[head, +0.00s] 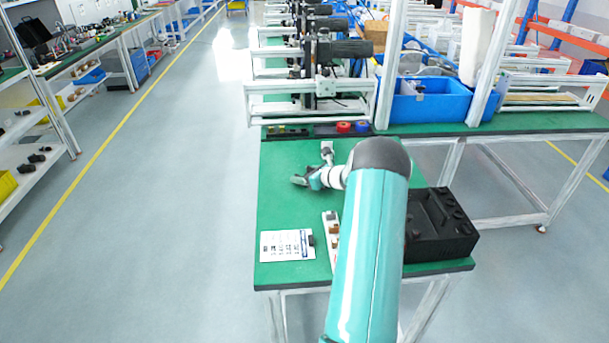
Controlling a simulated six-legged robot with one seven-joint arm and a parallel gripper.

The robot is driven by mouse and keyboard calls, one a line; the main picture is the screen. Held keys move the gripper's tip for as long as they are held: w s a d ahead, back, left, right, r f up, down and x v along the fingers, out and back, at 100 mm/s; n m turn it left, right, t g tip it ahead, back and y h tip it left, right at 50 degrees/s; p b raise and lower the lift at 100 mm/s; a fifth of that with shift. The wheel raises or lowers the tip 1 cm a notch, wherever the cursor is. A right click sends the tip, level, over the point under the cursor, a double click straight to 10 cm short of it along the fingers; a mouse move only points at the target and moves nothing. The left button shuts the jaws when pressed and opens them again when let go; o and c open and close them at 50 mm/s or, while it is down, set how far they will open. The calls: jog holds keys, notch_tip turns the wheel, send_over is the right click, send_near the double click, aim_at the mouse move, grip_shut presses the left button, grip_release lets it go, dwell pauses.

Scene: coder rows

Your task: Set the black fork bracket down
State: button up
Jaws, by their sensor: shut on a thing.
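My gripper (304,180) is over the green bench top (285,210), left of my teal arm. It is small in the head view and points left. A dark piece at its fingers appears to be the black fork bracket (298,181), and the gripper is shut on it. The bracket's shape is hard to make out. I cannot tell whether it touches the bench top.
A black box with raised knobs (440,225) stands right of my arm. A white printed sheet (286,246) lies front left, beside a narrow strip with small parts (332,240). Red and blue buttons (344,127) sit at the back. Bench around the gripper is clear.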

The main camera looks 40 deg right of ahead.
jog(key=shift+f, duration=0.15)
jog(key=o, duration=1)
jog(key=shift+o, duration=0.2)
